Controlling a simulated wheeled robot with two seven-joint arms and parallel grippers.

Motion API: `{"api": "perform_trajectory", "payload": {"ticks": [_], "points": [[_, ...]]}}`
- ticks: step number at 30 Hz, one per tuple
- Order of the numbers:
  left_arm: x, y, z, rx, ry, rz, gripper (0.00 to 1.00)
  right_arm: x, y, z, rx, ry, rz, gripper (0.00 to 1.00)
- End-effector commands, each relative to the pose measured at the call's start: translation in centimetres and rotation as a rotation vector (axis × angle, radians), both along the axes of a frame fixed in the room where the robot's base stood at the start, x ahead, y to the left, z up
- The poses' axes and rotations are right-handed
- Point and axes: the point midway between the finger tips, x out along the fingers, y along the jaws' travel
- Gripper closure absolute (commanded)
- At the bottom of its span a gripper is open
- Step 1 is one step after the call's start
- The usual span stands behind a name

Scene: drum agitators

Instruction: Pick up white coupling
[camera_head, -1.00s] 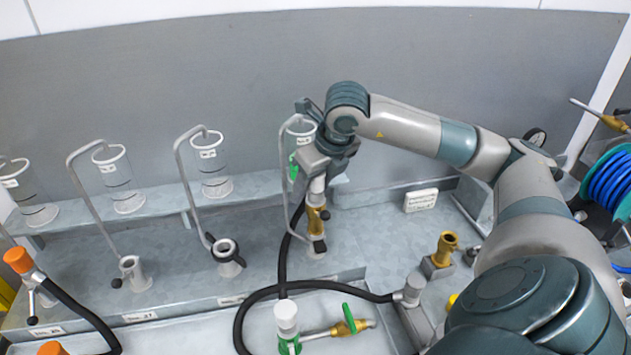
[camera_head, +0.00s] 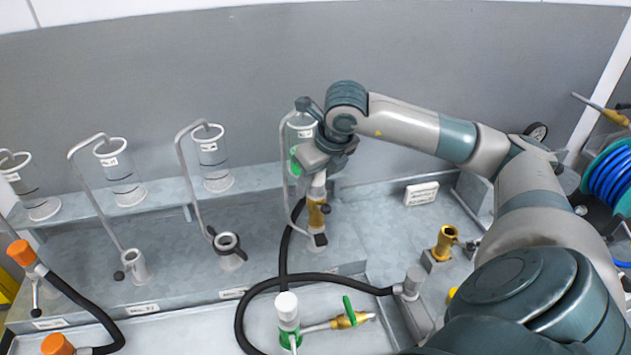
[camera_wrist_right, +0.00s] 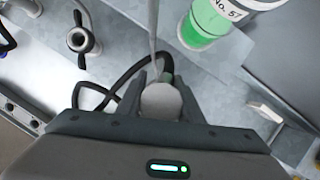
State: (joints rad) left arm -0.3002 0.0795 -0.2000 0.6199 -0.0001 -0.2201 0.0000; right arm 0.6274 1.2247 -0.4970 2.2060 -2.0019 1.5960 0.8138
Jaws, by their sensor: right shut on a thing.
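My right gripper (camera_head: 319,172) is shut on a white coupling (camera_head: 317,193). The coupling stands upright on top of a brass fitting (camera_head: 316,213) at a port on the grey bench, with a black hose running from it. In the right wrist view the coupling's pale round end (camera_wrist_right: 161,102) sits between the two fingers of the right gripper (camera_wrist_right: 160,88). The fingers hide part of its sides. Another white-topped piece (camera_head: 287,306) stands in a green fitting at the front. My left gripper is not in view.
A bent grey pipe (camera_head: 285,150) and a glass cylinder with green liquid (camera_wrist_right: 205,25) stand close behind the gripper. An open port with a dark ring (camera_head: 228,244) is to the left. A brass fitting (camera_head: 445,242) stands to the right. The black hose (camera_head: 262,300) loops in front.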

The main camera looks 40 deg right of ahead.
Motion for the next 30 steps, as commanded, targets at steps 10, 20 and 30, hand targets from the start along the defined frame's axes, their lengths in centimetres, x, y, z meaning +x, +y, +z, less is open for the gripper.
{"api": "perform_trajectory", "payload": {"ticks": [10, 20, 30], "points": [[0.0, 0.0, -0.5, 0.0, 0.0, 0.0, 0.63, 0.1, 0.0, 0.8, 0.0, -0.003, -0.001, 0.99], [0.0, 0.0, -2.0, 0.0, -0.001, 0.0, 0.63, 0.1, 0.0, 3.6, 0.001, -0.006, 0.0, 0.99], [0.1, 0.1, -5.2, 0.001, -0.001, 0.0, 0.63, -2.3, -5.1, 6.9, -0.003, -0.004, -0.007, 0.99]]}}
